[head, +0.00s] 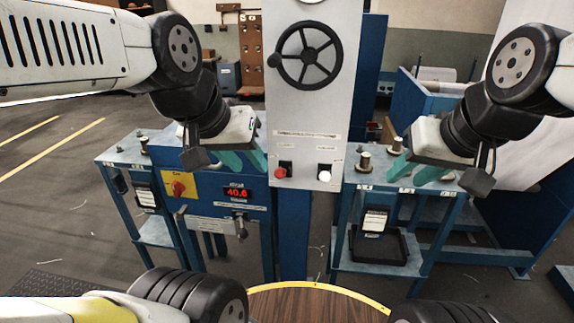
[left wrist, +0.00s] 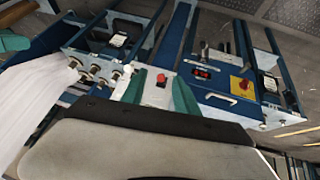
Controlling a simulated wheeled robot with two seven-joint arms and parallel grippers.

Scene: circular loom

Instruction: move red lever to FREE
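A red knob (head: 280,173) sits in a dark slot low on the left of the pale upright panel (head: 305,110). A white knob (head: 324,173) sits beside it on the right. The small labels above the knobs are too blurred to read. My left gripper (head: 246,160) has green fingers spread apart and empty, left of the red knob. In the left wrist view the red knob (left wrist: 161,79) appears between the spread fingers (left wrist: 160,92), apart from both. My right gripper (head: 418,170) is open and empty above the right-hand bench.
A yellow plate (head: 171,184) with a red rotary switch (head: 178,188) and a red display (head: 237,193) are on the blue panel at left. A black handwheel (head: 308,55) is higher on the panel. Metal spools (head: 364,161) stand on the right bench (head: 352,178).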

